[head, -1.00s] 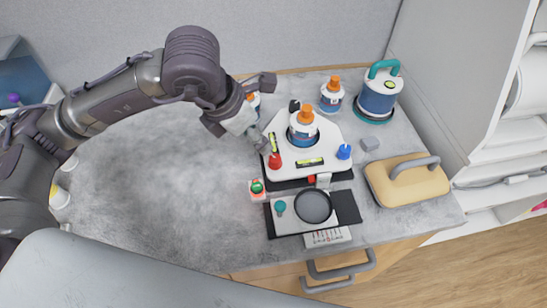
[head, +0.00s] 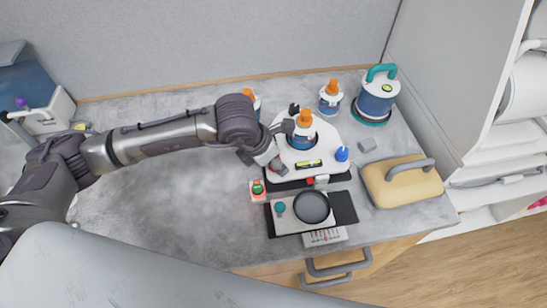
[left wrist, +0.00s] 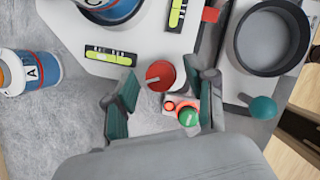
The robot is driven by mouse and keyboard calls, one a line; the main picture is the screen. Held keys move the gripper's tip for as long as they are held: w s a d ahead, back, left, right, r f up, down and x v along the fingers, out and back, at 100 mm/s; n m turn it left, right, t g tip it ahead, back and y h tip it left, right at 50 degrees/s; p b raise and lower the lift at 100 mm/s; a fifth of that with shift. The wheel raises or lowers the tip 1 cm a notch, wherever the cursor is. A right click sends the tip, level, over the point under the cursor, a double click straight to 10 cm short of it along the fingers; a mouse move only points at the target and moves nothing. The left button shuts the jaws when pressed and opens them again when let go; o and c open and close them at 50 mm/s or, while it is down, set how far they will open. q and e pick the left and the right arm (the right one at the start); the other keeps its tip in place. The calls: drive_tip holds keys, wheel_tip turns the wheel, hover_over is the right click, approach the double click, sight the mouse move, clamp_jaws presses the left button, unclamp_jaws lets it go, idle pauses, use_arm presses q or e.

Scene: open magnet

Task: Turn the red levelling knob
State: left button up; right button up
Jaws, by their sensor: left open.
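The red levelling knob (left wrist: 160,75), round with a pale mark on top, sits at a corner of the white plate (left wrist: 165,47). In the left wrist view my left gripper (left wrist: 163,80) is open, one finger on each side of the knob, with gaps visible; whether the tips are down at knob height I cannot tell. In the head view my left gripper (head: 276,158) is over the plate's left front corner and largely hides the knob. The blue knob (head: 342,153) is at the plate's right. My right gripper is not in view.
A small box with a green button (left wrist: 188,117) lies close to the right finger. A dark round pan (head: 312,207) stands in front of the plate. An orange-capped bottle (head: 303,130) stands on the plate.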

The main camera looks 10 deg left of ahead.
use_arm(q)
clamp_jaws()
drive_tip(key=shift+f+m+b, duration=0.15)
drive_tip(key=shift+m+b, duration=0.15)
drive_tip(key=shift+b, duration=0.45)
drive_tip(key=m+g+b, duration=0.1)
drive_tip(key=m+b, duration=0.2)
drive_tip(key=b, duration=0.1)
drive_tip(key=m+g+h+b, duration=0.1)
drive_tip(key=m+b, duration=0.2)
drive_tip(key=b, duration=0.2)
drive_tip(key=m+g+b, duration=0.1)
drive_tip(key=m+b, duration=0.2)
drive_tip(key=b, duration=0.1)
drive_tip(key=shift+w+m+g+b, duration=0.25)
drive_tip(key=shift+m+g+b, duration=0.05)
drive_tip(key=shift+m, duration=0.1)
drive_tip(key=shift+m+g+b, duration=0.5)
drive_tip(key=shift+m+b, duration=0.65)
drive_tip(key=shift+m, duration=0.25)
drive_tip(key=shift+r, duration=0.2)
drive_tip(key=shift+a, duration=0.1)
unclamp_jaws()
